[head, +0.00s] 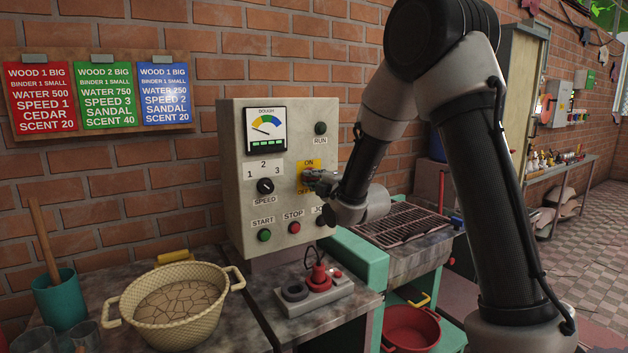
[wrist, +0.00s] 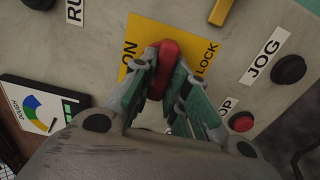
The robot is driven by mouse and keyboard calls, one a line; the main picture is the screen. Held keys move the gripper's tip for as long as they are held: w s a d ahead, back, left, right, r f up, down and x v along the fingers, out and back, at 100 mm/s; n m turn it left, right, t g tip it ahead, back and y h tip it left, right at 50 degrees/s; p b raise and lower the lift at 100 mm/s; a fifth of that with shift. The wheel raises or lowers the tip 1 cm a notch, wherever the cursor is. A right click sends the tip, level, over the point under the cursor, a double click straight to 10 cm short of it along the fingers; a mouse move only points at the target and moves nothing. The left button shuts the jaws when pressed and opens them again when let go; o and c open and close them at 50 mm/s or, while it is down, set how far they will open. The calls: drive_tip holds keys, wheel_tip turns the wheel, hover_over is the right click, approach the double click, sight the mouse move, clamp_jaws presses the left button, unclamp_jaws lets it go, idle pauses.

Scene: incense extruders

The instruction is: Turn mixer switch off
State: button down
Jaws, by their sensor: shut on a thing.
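The mixer switch is a red handle (wrist: 166,66) on a yellow plate (wrist: 143,36) marked ON and LOCK, seen in the wrist view. My gripper (wrist: 164,84) is shut on the red handle, one finger on each side. In the head view the yellow plate (head: 307,166) sits on the right of the beige control panel (head: 229,140), and my gripper (head: 314,178) reaches it from the right. My gripper and arm hide the handle and much of the plate there.
The panel also carries a dough gauge (head: 265,130), a speed knob (head: 265,186), a green start button (head: 264,235) and a red stop button (head: 294,227). A cream basin (head: 188,314) and a grey socket block (head: 313,295) stand on the counter below.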

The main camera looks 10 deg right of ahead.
drive_tip(key=shift+f, duration=0.1)
drive_tip(key=c, duration=1.4)
unclamp_jaws()
drive_tip(key=v, duration=0.7)
drive_tip(key=shift+s, duration=0.25)
